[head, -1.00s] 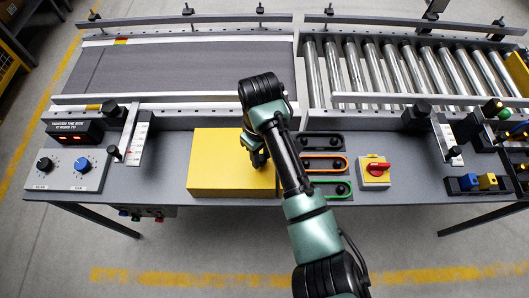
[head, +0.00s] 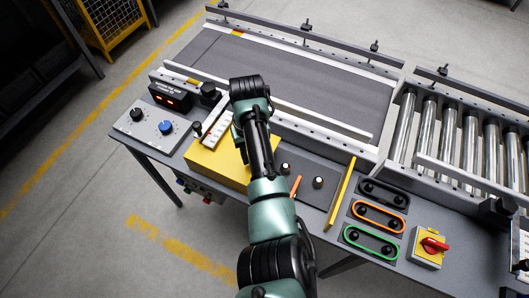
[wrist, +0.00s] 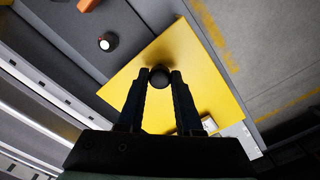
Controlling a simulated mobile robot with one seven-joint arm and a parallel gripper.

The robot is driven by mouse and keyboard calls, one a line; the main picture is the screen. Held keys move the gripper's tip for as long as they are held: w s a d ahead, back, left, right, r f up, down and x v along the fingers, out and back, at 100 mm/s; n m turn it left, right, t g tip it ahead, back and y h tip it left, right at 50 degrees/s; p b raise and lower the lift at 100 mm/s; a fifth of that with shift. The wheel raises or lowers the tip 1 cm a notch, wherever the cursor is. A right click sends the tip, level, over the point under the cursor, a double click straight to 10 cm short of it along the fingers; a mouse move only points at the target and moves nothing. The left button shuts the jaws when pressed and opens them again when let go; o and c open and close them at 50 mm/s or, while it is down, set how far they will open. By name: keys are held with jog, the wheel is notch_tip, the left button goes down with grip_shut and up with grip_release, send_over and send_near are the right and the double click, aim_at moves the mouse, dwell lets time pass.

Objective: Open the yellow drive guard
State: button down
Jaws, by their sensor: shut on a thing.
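The yellow drive guard (head: 212,162) lies on the near side of the bench, left of a bare grey bay (head: 302,192). A thin yellow end plate (head: 340,196) stands upright at the bay's right side. Two dark posts with pale caps and an orange strip (head: 296,187) show in the bay. In the wrist view, my gripper (wrist: 160,80) is shut on a round black knob (wrist: 159,74) on the guard's yellow face (wrist: 194,72). In the head view my arm hides the knob and part of the guard.
Black, orange and green belt loops (head: 378,217) lie on holders right of the end plate. A yellow switch box with a red handle (head: 430,246) is further right. A dial box (head: 150,127) stands left of the guard. The conveyor belt (head: 290,75) runs behind.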

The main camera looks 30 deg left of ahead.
dwell(0.3)
jog(key=c, duration=0.6)
grip_release()
jog(key=shift+r, duration=0.1)
notch_tip(320, 180, up, 13)
jog(key=shift+f, duration=0.1)
